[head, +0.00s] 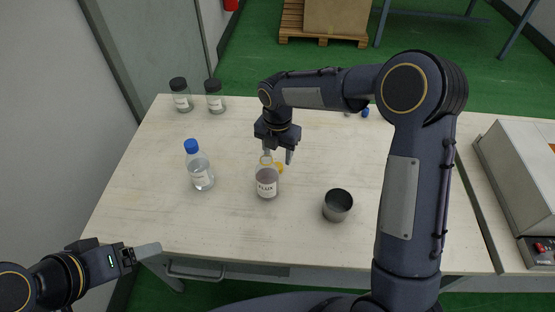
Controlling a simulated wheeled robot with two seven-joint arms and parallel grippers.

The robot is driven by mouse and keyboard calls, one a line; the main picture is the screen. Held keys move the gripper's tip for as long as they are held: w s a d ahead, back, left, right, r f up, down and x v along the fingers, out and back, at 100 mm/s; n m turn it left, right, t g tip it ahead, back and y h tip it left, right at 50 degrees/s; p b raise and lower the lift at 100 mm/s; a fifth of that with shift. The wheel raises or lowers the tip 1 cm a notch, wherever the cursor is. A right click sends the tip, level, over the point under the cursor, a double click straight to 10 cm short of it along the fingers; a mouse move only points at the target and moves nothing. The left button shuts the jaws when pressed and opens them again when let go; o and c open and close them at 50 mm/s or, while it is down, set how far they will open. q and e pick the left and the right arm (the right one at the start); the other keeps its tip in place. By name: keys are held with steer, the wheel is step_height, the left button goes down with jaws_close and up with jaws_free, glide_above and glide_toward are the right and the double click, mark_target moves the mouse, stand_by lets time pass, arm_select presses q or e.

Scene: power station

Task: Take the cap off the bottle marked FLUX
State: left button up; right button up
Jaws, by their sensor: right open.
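The bottle marked FLUX (267,181) stands upright on the table, clear with a white label and grey-brown contents. Its neck shows a thin yellowish rim and no cap on top that I can make out. A small yellow-orange piece (280,168), which looks like the cap, is just behind and right of the bottle's shoulder, partly hidden by it. My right gripper (278,157) points down just above and behind the bottle, its fingers apart with nothing visible between them. My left gripper (148,250) is low at the left, off the table's front left; its finger gap does not show.
A blue-capped clear bottle (200,172) stands left of the FLUX bottle. A dark metal cup (337,205) stands to its right. Two black-lidded jars (181,96) (215,97) are at the back left. A grey machine (520,175) is at the right. The front left table (150,215) is clear.

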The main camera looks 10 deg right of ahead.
mark_target(278, 166)
step_height(278, 166, up, 8)
steer(key=s+d+r+m+t+y, duration=0.1)
steer(key=s+d+r+m, duration=0.3)
steer(key=s+m, duration=0.2)
steer(key=s+d+r+m+t+y, duration=0.1)
steer(key=s+d+r+m, duration=0.2)
steer(key=s+d+m, duration=0.3)
steer(key=s+m+t+y+p, duration=0.1)
steer(key=s+m+t+p, duration=0.2)
steer(key=s+m, duration=1.3)
steer(key=shift+a+m+t+y, duration=0.15)
steer(key=shift+m+t+y, duration=0.2)
steer(key=shift+m, duration=0.75)
